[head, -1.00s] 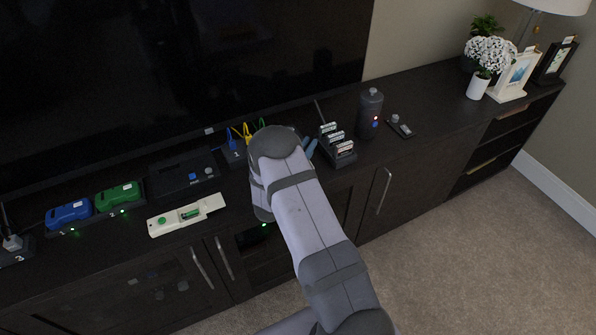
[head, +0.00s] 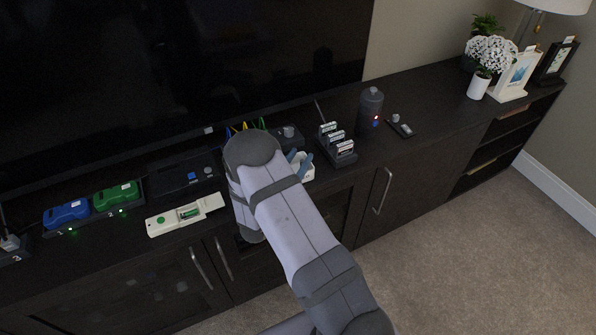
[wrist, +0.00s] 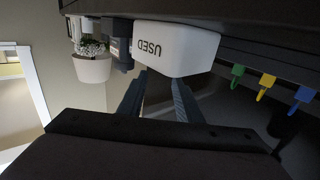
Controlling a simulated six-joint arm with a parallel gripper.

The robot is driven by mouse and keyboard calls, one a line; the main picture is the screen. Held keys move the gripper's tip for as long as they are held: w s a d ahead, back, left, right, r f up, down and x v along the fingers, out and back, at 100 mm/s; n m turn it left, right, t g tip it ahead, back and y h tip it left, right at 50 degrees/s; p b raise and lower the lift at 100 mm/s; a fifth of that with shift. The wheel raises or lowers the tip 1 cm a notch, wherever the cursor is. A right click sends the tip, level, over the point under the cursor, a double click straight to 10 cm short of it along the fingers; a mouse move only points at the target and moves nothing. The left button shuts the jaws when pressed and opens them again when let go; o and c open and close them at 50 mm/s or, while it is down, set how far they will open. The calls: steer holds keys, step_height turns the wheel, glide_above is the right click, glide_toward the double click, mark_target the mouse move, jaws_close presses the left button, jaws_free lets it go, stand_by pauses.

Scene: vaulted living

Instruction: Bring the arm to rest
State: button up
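My arm (head: 290,215) reaches up over the front of the dark cabinet in the head view. My gripper is mostly hidden behind the arm there; blue-grey pieces that look like its fingers show just right of the arm's bend. In the wrist view, my gripper (wrist: 160,82) has its two dark fingers apart, with nothing visible held between them. A white box marked "USED" (wrist: 178,45) shows upside down just beyond the fingertips; I cannot tell whether they touch it. The box also shows partly in the head view (head: 307,173), right of the arm.
The cabinet top (head: 430,105) carries a battery rack (head: 338,148), a dark bottle (head: 370,110), a white remote (head: 165,222), a black case (head: 183,178), and blue (head: 66,213) and green (head: 116,196) packs. Coloured hooks (wrist: 265,87) stand near the gripper. The carpet (head: 480,250) is clear.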

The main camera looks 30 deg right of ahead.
steer(key=shift+s+a, duration=0.25)
steer(key=shift+a, duration=0.05)
stand_by(0.4)
